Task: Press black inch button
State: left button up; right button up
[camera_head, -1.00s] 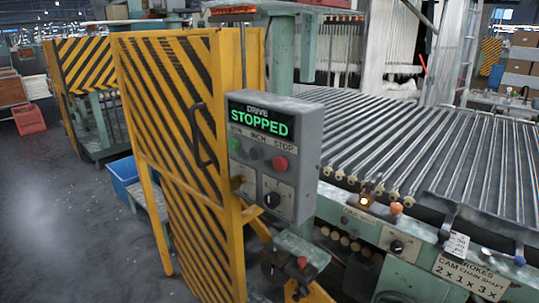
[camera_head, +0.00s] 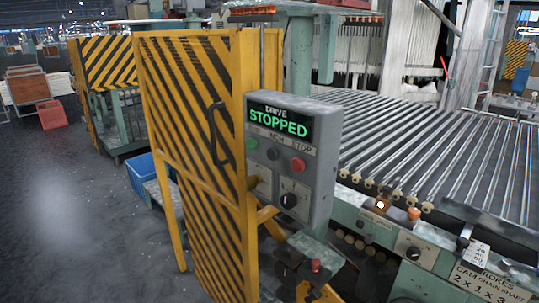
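A grey control box (camera_head: 322,160) stands upright near the middle of the head view. Its display (camera_head: 279,121) reads "DRIVE STOPPED" in green letters. Below the display is a row of three buttons: a green button (camera_head: 252,143) at left, the black inch button (camera_head: 272,153) in the middle under the label "INCH", and a red stop button (camera_head: 298,164) at right. A black rotary knob (camera_head: 289,200) sits on a lower plate of the box. Neither of my grippers shows in the head view, and nothing covers the buttons.
A yellow and black striped guard (camera_head: 190,150) stands directly left of the box. A machine bed of metal rollers (camera_head: 440,140) fills the right. A red knob (camera_head: 316,265) juts out below the box. A blue bin (camera_head: 140,174) is behind the guard; open floor (camera_head: 70,220) lies left.

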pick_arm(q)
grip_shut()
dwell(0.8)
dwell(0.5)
